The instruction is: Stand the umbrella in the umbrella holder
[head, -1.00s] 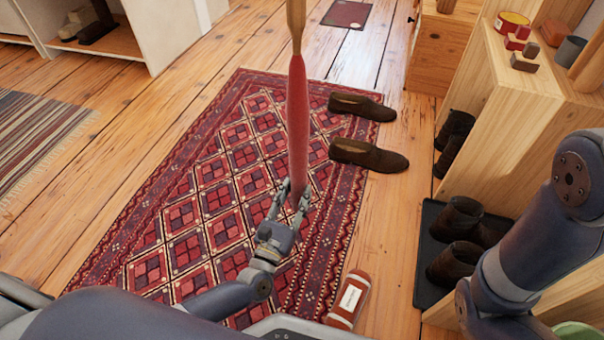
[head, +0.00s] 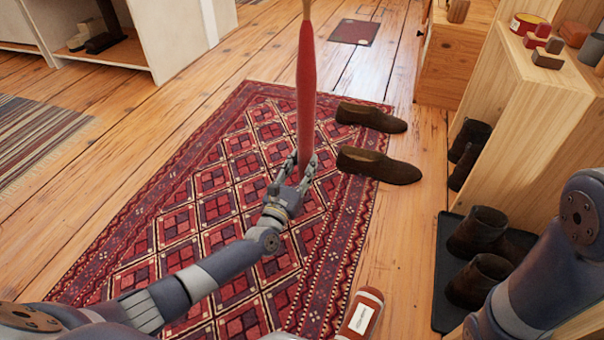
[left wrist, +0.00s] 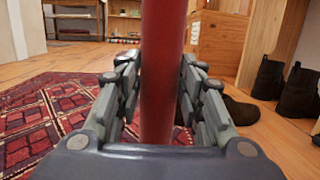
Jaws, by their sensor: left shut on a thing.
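The red umbrella (head: 306,90) with a wooden handle is upright in the head view, above the patterned rug. My left gripper (head: 295,170) is shut on its lower part. In the left wrist view the red umbrella (left wrist: 162,70) stands between the two fingers of my left gripper (left wrist: 160,95). Its lower tip is hidden. My right arm shows at the right edge of the head view, but its gripper is out of view. I cannot make out an umbrella holder in these frames.
Brown shoes (head: 378,164) lie on the rug's right edge. Dark boots (head: 478,281) stand on a black tray (head: 446,308) by the wooden shelf (head: 540,110). A red-brown can-like object (head: 362,312) lies near my base. Wooden floor is open beyond the rug (head: 200,180).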

